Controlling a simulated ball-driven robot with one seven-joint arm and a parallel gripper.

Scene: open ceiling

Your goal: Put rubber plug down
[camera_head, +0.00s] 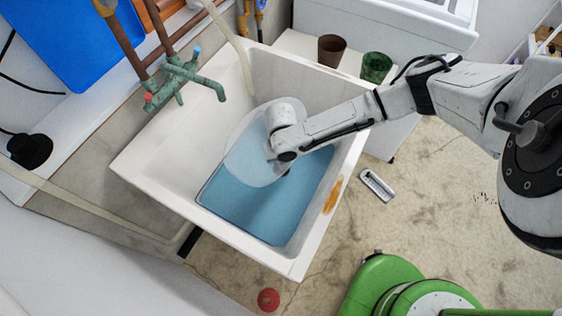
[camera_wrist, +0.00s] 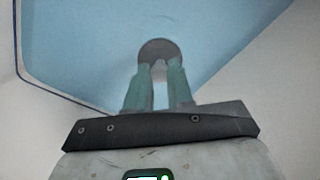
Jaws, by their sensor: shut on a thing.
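The rubber plug (camera_wrist: 157,49) shows in the wrist view as a dark grey round piece at the tips of my gripper (camera_wrist: 160,66). The two green fingers are shut on it, over a light blue surface. In the head view my wrist reaches down into the white sink (camera_head: 170,173), above its blue bottom (camera_head: 245,212). My fingers and the plug are hidden there behind the wrist. I cannot tell whether the plug touches the blue surface.
A green tap (camera_head: 182,77) stands at the sink's back left. A brown cup (camera_head: 331,50) and a green cup (camera_head: 376,67) stand beyond the right rim. A small grey object (camera_head: 377,185) and a red round object (camera_head: 268,299) lie on the floor. Sink walls surround my wrist.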

